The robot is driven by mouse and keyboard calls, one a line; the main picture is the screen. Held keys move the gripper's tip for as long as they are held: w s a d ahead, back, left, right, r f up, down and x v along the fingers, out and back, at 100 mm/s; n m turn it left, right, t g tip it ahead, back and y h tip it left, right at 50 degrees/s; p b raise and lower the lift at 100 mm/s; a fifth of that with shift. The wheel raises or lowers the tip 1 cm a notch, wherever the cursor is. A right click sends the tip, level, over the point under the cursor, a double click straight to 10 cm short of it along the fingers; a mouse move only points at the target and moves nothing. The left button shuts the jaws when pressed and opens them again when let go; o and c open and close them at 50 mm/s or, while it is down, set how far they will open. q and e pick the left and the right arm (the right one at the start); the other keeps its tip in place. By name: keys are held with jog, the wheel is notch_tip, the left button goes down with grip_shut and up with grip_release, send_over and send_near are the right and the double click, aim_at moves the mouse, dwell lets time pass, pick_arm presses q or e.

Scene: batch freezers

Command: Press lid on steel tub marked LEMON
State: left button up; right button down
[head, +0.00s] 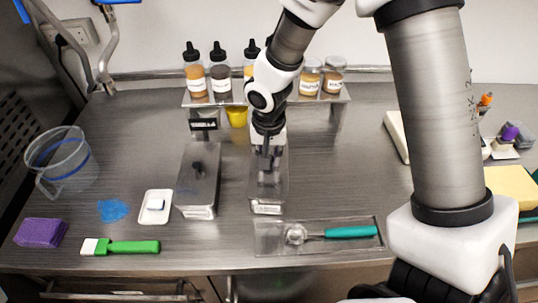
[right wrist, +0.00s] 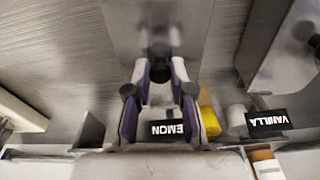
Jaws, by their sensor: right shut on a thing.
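A steel tub (head: 267,208) stands right of centre on the bench, with a steel lid (head: 277,184) over its top. My right gripper (head: 266,158) points down over it, shut on the lid's dark knob (right wrist: 158,52). I cannot tell whether the lid sits fully down on the rim. In the right wrist view, a black tag, upside down and partly covered, reads "EMON" (right wrist: 175,128) behind this tub. A second steel tub (head: 199,211), to its left, has a lid with a black knob (head: 198,167). My left gripper is not in view.
A rack (head: 340,97) of bottles and jars stands behind the tubs. A yellow cup (head: 237,116) and VANILLA tag (right wrist: 267,119) are nearby. A clear tray (head: 268,240) with a teal-handled scoop (head: 350,232) lies in front. A white dish (head: 148,218) lies left.

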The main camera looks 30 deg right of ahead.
dwell(0.6)
jog(key=shift+c, duration=2.2)
grip_release()
jog(key=shift+r, duration=0.1)
jog(key=shift+r+p, duration=2.65)
jog(key=shift+r, duration=0.8)
grip_shut()
jog(key=shift+f, duration=0.15)
